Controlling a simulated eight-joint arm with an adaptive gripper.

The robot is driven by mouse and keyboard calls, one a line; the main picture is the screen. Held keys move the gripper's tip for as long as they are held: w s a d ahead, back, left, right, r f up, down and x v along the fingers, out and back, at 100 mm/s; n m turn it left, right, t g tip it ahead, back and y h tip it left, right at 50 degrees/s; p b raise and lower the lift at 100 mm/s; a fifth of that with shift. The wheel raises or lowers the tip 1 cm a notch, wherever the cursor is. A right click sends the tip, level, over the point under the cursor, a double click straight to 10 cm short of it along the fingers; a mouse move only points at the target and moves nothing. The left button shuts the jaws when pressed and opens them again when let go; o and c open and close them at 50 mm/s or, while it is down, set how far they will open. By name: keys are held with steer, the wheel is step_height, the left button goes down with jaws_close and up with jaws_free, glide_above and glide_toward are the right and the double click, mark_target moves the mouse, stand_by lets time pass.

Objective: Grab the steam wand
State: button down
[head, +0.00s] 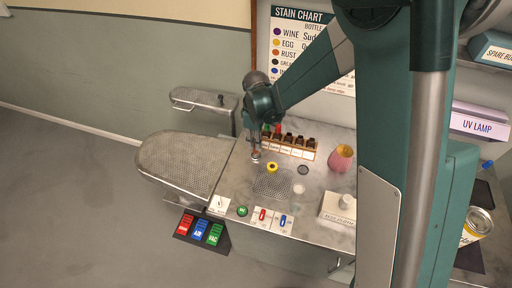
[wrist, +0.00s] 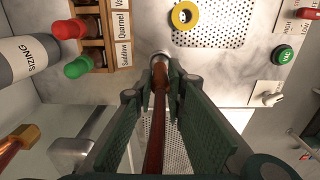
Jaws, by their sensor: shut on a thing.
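The steam wand appears to be the reddish-brown rod with a dull metal tip (wrist: 158,105) between my fingers in the wrist view. My gripper (wrist: 160,92) is shut on it, with a dark green pad on each side. The rod runs from the bottom of the view up past the fingertips. In the head view my gripper (head: 253,142) points down over the back left of the steel worktop. There the wand is small and mostly hidden by my fingers, with its tip (head: 256,156) just below them.
A wooden rack of bottles (head: 290,143) stands just right of my gripper. A yellow ring (head: 272,167) lies by the perforated plate (head: 272,186). A grey sizing bottle (wrist: 22,62) and another brown, brass-ended tool (wrist: 16,143) are at left in the wrist view. The perforated board (head: 185,160) is bare.

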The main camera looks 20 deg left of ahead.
steer(key=shift+r, duration=0.1)
steer(key=shift+r, duration=4.9)
steer(key=shift+d, duration=0.15)
